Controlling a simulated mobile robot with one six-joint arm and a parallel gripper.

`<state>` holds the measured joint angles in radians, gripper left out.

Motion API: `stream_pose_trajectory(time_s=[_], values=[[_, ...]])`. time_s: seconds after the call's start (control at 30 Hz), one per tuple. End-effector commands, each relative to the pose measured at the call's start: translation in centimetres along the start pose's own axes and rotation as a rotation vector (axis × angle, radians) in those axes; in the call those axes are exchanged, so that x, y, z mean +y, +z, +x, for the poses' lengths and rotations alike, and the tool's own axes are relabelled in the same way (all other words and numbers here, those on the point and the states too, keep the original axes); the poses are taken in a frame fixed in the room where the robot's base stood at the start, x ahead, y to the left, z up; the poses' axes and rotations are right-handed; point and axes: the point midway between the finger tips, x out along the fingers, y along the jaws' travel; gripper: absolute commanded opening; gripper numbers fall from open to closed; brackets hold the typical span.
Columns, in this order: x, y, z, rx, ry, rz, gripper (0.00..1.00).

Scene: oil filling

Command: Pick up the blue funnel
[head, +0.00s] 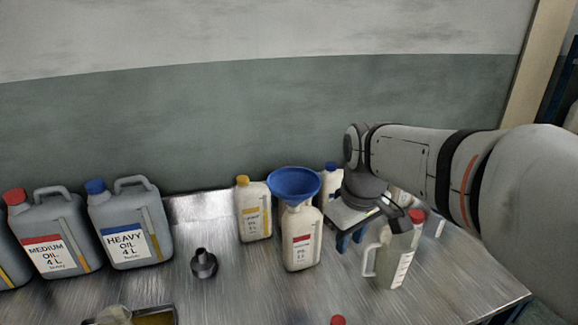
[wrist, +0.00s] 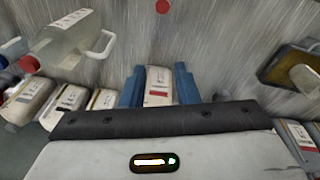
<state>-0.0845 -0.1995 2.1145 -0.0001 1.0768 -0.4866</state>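The blue funnel (head: 294,183) sits wide mouth up on top of a cream bottle with a red label (head: 302,241) in the head view. I cannot make out the funnel in the wrist view. My gripper (head: 347,241) hangs just right of the funnel and its bottle, with blue fingers pointing down. In the wrist view my gripper (wrist: 159,87) has its two blue fingers apart. A cream bottle with a red band (wrist: 158,80) shows between them, lower down; I see no contact. The fingers hold nothing visible.
A yellow-capped bottle (head: 254,209) stands left of the funnel, a blue-capped one (head: 329,182) behind. A grey jug with a handle (head: 395,253) stands right of my gripper. Heavy oil (head: 131,226) and medium oil (head: 52,238) cans and a dark nozzle-shaped piece (head: 204,264) stand left. The front middle is mostly clear.

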Motion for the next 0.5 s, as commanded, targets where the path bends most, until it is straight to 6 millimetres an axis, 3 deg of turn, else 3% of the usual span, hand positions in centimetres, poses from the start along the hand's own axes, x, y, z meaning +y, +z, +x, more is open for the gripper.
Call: stream_pose_trajectory(time_s=[0.03, 0.2, 0.33, 0.5], values=[[0.3, -2.8, -1.6, -0.012, -0.01, -0.105, 0.28], [0.3, -10.4, -4.4, -0.046, -0.043, -0.455, 0.28], [-0.3, -15.0, -5.5, -0.062, -0.066, -0.675, 0.28], [-1.0, -18.3, -6.1, -0.073, -0.086, -0.85, 0.28]])
